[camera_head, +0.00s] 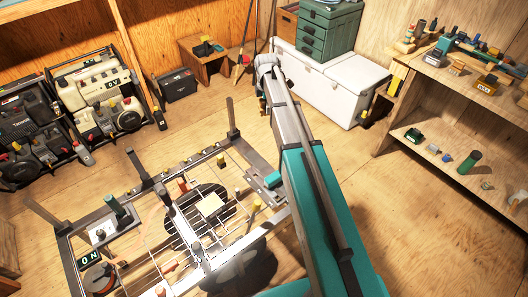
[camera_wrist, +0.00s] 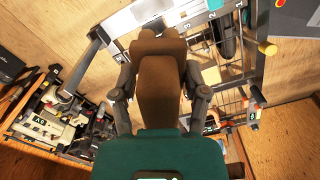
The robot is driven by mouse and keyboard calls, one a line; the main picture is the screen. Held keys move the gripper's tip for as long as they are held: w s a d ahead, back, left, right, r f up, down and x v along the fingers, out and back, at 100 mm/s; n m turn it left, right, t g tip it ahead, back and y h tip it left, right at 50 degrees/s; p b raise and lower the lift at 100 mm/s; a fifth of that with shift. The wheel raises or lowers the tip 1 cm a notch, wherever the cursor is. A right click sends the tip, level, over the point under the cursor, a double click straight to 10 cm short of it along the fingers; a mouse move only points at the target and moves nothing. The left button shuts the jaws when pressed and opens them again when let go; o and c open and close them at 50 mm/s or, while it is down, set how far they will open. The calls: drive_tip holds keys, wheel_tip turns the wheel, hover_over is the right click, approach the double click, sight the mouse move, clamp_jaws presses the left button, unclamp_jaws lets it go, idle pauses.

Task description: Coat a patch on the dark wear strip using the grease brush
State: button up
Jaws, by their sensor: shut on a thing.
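My gripper (camera_wrist: 160,45) is seen from behind in the wrist view, its dark grey finger links on either side of a brown, blocky thing (camera_wrist: 159,92). It is shut on this thing, which appears to be the grease brush; no bristles show. In the head view my arm reaches toward the back, and the gripper is mostly hidden at its far end. A long dark piece (camera_wrist: 227,38) lies on the wire rack beside numbered marks in the wrist view. I cannot tell whether it is the dark wear strip.
A metal frame with a wire rack (camera_head: 150,176) and upright posts fills the floor at left. Battery machines (camera_head: 100,88) stand behind it. A white chest (camera_head: 345,85) with green drawers (camera_head: 327,28) is at the back, and a wooden shelf (camera_head: 455,105) at right. Floor between is clear.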

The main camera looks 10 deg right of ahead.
drive_tip(key=shift+d, duration=0.2)
drive_tip(key=shift+s+f+b, duration=0.1)
drive_tip(key=shift+f+b, duration=0.75)
drive_tip(key=shift+b, duration=0.05)
drive_tip(key=s+a+f+n+b, duration=0.1)
drive_tip(key=f+n+b, duration=0.1)
drive_tip(key=f+b, duration=0.9)
drive_tip(key=s+a+f+n+b, duration=0.1)
drive_tip(key=s+f+n+b, duration=0.1)
drive_tip(key=f+b, duration=0.9)
drive_tip(key=shift+a+n, duration=0.15)
drive_tip(key=shift+n, duration=0.45)
